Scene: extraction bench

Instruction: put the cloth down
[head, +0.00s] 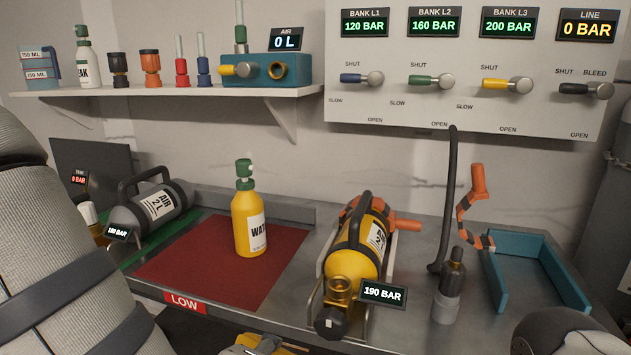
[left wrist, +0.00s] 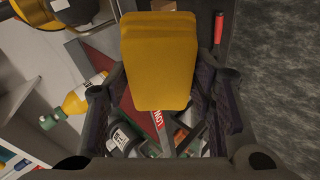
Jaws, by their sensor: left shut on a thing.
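The yellow cloth (left wrist: 158,62) shows in the left wrist view as a folded, flat pad between the two dark fingers of my left gripper (left wrist: 160,80). The gripper is shut on it and holds it out over the bench's front edge area. In the head view only a small yellow part of the cloth (head: 262,349) shows at the bottom edge, in front of the bench; most of it is cut off by the frame. My right gripper is not seen in either view.
A yellow water bottle (head: 249,223) stands on the red mat (head: 190,262) marked LOW. A yellow cylinder (head: 352,262) lies in a cradle right of it. A grey cylinder (head: 150,210) lies left. A teal tray (head: 535,262) is at right. The mat's front is clear.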

